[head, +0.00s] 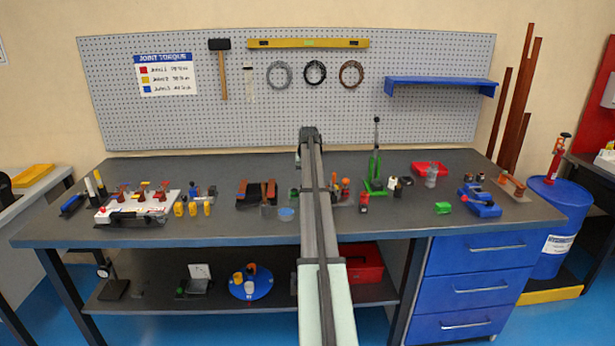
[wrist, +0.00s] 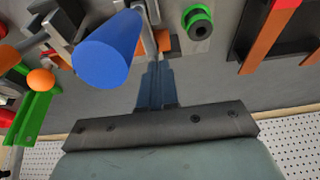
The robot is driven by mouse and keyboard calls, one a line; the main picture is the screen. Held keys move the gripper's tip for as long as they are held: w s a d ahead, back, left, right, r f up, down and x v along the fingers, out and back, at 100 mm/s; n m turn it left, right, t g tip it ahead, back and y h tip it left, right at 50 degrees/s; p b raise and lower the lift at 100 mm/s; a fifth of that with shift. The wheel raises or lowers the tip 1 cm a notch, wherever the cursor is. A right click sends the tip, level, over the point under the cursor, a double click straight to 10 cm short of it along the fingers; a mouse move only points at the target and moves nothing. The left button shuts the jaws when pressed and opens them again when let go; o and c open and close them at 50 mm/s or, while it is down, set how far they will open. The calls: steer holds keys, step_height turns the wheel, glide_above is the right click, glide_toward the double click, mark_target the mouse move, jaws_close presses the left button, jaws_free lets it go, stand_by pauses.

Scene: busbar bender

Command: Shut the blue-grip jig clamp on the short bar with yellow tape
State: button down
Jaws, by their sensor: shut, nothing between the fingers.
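My gripper (wrist: 155,82) shows in the wrist view with its narrow fingers together and nothing between them. A large blue cylindrical grip (wrist: 105,50) stands close to the camera, just left of the fingers. I cannot tell whether they touch. Metal clamp parts (wrist: 65,22) show beside the grip, partly hidden by it. In the head view my arm covers this middle part of the bench, so the clamp is not clear there. I cannot make out yellow tape or the short bar under the clamp.
In the wrist view, a green part with an orange ball (wrist: 40,80) is at the left, a green ring (wrist: 198,22) above the fingers, and a copper-coloured bar (wrist: 265,40) at right. A green lever press (head: 375,165) stands right of my arm on the bench (head: 240,225).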

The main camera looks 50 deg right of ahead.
steer(key=shift+w+d+f, duration=0.15)
steer(key=shift+f, duration=0.2)
steer(key=shift+r, duration=0.45)
step_height(320, 180, up, 14)
steer(key=shift+s+a, duration=0.35)
steer(key=shift+w+f, duration=0.1)
steer(key=shift+f, duration=0.05)
